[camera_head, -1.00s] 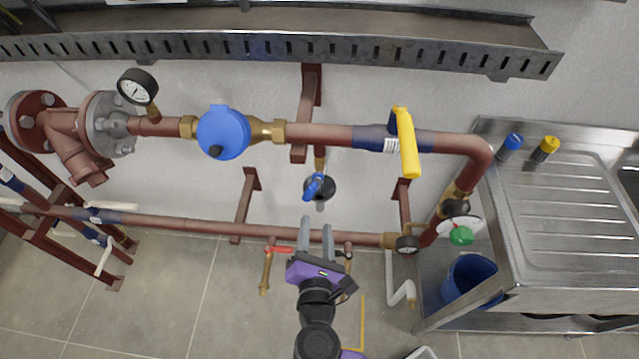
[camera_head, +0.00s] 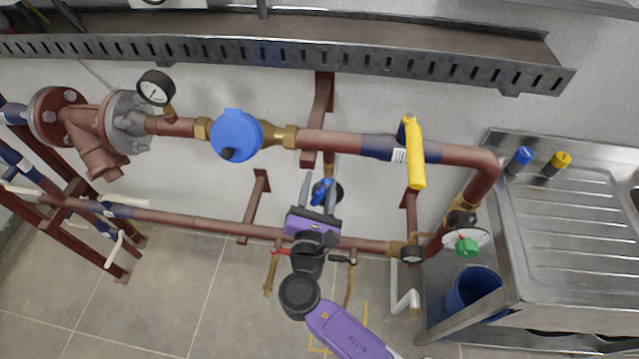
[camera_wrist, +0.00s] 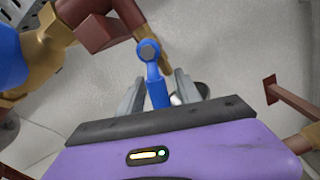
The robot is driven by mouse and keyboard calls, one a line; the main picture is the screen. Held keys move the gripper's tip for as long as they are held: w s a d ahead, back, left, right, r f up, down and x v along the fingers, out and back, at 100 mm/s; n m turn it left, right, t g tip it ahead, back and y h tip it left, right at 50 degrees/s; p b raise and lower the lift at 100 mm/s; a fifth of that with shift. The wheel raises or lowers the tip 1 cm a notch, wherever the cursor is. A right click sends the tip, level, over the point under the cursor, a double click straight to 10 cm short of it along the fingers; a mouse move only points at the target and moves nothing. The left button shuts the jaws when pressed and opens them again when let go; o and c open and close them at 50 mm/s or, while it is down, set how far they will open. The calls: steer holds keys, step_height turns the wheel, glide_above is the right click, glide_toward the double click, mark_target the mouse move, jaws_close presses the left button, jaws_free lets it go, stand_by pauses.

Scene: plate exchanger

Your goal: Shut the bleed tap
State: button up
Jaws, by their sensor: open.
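The bleed tap with a blue lever handle (camera_head: 321,192) hangs under the upper red-brown pipe, in the middle of the head view. In the wrist view the blue handle (camera_wrist: 152,75) stands between the two grey fingers, with its round pivot at the top. My gripper (camera_head: 319,188) is open, its fingers on either side of the handle. I cannot tell whether either finger touches it. The gripper's purple body hides the lower part of the handle in the wrist view. The tap's brass body is mostly hidden.
The upper pipe (camera_head: 335,142) carries a blue meter (camera_head: 236,136) and a yellow lever (camera_head: 415,155). A lower pipe (camera_head: 220,226) runs beneath my gripper, with small red- and black-handled taps. A steel sink unit (camera_head: 570,230) stands at the right.

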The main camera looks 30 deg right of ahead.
jaws_close()
stand_by(1.5)
